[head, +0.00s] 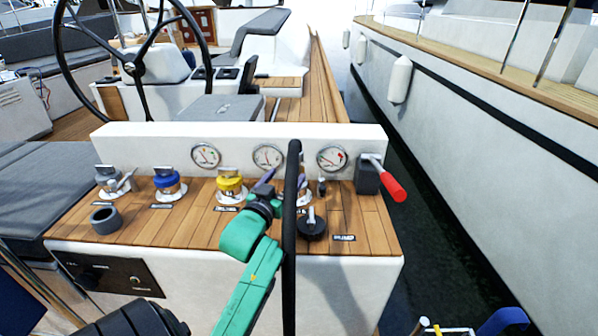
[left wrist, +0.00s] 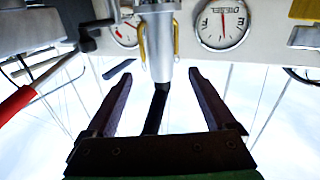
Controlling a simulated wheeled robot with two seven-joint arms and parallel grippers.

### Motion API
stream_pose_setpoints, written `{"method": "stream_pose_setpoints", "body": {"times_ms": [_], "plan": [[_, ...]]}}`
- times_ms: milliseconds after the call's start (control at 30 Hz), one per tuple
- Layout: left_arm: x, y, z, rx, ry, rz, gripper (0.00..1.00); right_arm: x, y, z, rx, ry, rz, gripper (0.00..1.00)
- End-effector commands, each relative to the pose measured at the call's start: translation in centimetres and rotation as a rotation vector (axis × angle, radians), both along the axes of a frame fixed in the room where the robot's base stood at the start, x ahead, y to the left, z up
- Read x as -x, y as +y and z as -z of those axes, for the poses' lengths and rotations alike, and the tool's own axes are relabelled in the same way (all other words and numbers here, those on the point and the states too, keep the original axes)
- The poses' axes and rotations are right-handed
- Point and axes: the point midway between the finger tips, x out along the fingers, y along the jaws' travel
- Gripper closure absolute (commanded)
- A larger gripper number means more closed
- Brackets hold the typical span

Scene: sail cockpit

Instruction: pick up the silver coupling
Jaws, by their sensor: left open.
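My left gripper (left wrist: 160,74) is open, with one dark finger on each side of the coupling's near end and gaps to both. In the head view my left gripper (head: 283,181) is over the right part of the console, at the black hose (head: 290,240). There the hose and gripper mostly hide the coupling. My right gripper is not in view.
A red-handled lever (head: 390,183) stands at right. Gauges line the white wall (head: 130,147) behind.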

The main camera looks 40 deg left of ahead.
Motion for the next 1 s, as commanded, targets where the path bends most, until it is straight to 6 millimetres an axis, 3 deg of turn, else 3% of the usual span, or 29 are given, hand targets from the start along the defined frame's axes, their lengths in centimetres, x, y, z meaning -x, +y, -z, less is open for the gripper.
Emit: {"method": "stream_pose_setpoints", "body": {"times_ms": [100, 167, 500, 600, 800, 1000], "plan": [[-3.2, 1.1, -0.2, -0.002, -0.002, 0.0, 0.11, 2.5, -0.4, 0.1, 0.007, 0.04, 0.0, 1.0], [-4.4, 1.5, -0.1, -0.001, -0.001, 0.0, 0.11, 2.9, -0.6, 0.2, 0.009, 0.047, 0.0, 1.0], [-9.5, 3.4, 0.5, -0.001, 0.0, 0.001, 0.11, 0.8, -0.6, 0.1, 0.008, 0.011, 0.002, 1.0], [-10.6, 3.8, 0.6, 0.0, 0.002, 0.001, 0.11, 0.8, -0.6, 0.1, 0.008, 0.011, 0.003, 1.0], [-10.7, 3.8, 0.6, 0.0, 0.003, 0.002, 0.11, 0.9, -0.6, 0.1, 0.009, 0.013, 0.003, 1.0], [-10.7, 3.7, 0.6, 0.0, 0.003, 0.002, 0.88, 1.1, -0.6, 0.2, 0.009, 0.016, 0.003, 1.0]]}}
